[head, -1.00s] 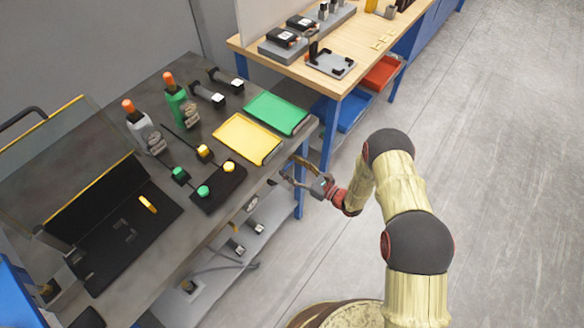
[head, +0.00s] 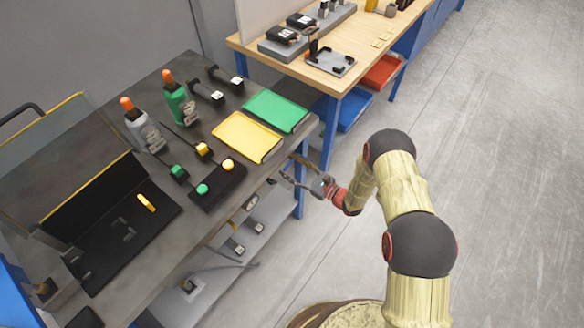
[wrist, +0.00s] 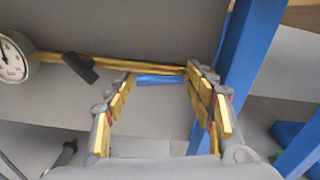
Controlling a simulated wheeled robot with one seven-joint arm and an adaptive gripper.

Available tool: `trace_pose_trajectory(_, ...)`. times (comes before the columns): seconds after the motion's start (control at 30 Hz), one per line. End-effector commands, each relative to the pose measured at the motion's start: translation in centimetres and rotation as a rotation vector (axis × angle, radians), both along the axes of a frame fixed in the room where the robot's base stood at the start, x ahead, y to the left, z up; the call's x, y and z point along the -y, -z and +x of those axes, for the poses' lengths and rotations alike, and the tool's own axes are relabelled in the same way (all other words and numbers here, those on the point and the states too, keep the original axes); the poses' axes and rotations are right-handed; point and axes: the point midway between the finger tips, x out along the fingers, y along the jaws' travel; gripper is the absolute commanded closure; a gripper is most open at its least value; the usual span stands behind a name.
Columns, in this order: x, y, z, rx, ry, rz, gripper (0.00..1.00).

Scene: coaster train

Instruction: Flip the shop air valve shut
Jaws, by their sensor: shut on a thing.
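A brass air pipe (wrist: 115,68) runs under the bench edge in the wrist view. A blue bar, which looks like the valve handle (wrist: 161,80), lies roughly level in the picture, just below the pipe. My gripper (wrist: 161,76) has its fingertips at the two ends of this handle and is shut on it across its length. In the head view my gripper (head: 286,167) reaches in under the bench's right edge. The handle cannot be made out there, and the valve body is hidden behind the fingers.
A round gauge (wrist: 12,60) and a black fitting (wrist: 80,67) sit on the pipe to the left. A blue bench leg (wrist: 248,60) stands close to my right finger. Green (head: 277,110) and yellow (head: 247,136) trays lie on the bench above. Open floor lies to the right.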

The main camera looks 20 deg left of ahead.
Motion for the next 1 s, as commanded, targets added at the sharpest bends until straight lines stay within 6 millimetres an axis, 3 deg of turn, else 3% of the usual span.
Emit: trace_pose_trajectory(1.0,0.7,2.5,1.6,0.883,0.001,-0.366,0.71)
